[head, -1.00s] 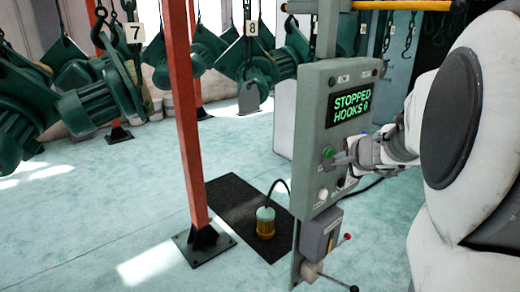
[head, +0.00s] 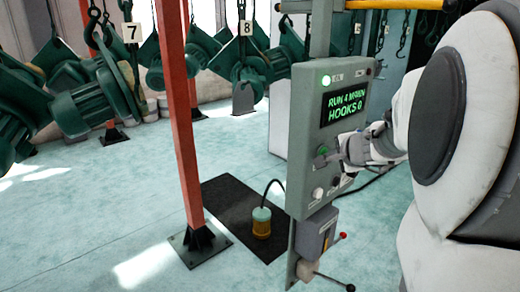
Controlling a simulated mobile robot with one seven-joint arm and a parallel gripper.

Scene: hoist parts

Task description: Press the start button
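The grey control panel (head: 305,130) stands right of centre on a post. Its screen (head: 343,105) shows green text that seems to read "RUN 4 M/MIN" and "HOOKS 0". A green lamp (head: 326,80) at its top left is lit. The start button (head: 321,152), a dull green round one, sits below the screen. My gripper (head: 332,158) reaches in from the right with its fingers together in a narrow tip. The tip is at or just beside the button; I cannot tell whether it touches.
A white knob (head: 318,193) sits below the button. A red post (head: 185,130) stands left of the panel. Green hoists (head: 85,100) hang at the left and back. A pendant (head: 261,222) stands on a dark mat (head: 225,205). The floor at left is clear.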

